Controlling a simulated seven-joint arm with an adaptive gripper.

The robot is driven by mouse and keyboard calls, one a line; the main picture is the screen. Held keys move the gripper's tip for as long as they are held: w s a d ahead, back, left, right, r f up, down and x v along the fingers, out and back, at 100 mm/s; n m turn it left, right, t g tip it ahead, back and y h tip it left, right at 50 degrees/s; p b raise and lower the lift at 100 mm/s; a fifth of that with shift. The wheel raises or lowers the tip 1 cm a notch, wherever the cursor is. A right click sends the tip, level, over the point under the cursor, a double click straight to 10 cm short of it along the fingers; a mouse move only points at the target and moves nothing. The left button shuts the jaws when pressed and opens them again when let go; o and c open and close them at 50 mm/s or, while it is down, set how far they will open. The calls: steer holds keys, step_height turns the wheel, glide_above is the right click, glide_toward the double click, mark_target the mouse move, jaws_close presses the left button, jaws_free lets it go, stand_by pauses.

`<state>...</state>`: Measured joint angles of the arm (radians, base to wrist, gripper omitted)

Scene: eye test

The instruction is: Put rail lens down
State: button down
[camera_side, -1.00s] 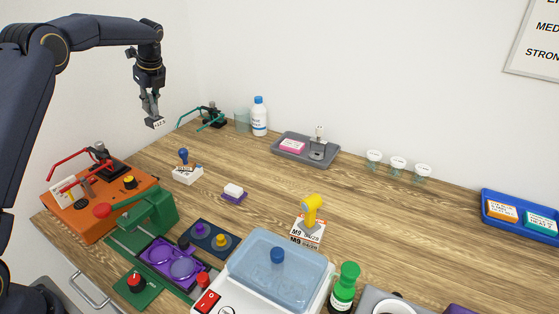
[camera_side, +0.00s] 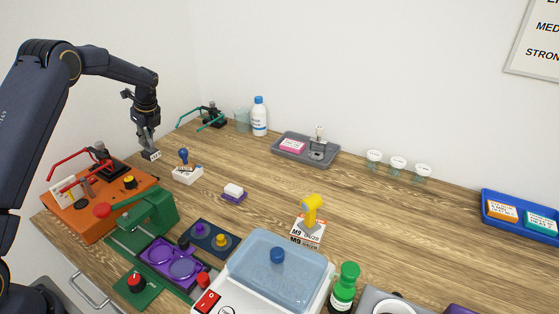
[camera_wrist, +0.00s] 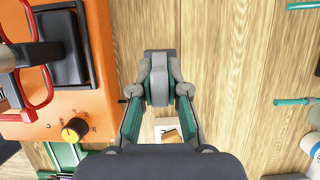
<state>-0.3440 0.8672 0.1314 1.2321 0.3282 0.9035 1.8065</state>
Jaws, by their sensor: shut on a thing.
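The rail lens (camera_side: 151,156) is a small grey block with a pale marked face. My gripper (camera_side: 146,143) points down and is shut on it, at the table's left side, between the orange device and the teal-armed stand. In the wrist view the lens (camera_wrist: 160,88) sits between the fingertips (camera_wrist: 160,92), with bare wood around it. It is low over the wood; I cannot tell whether it touches.
The orange device (camera_side: 90,215) with red arms stands in front. A blue-handled stamp (camera_side: 184,157) on a white block is to the right. The teal-armed stand (camera_side: 212,115) is behind right. Bare wood (camera_side: 245,170) lies further right.

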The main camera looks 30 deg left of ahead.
mark_target(149, 147)
steer(key=shift+f, duration=1.7)
steer(key=shift+f, duration=0.15)
steer(key=c, duration=1.2)
jaws_free()
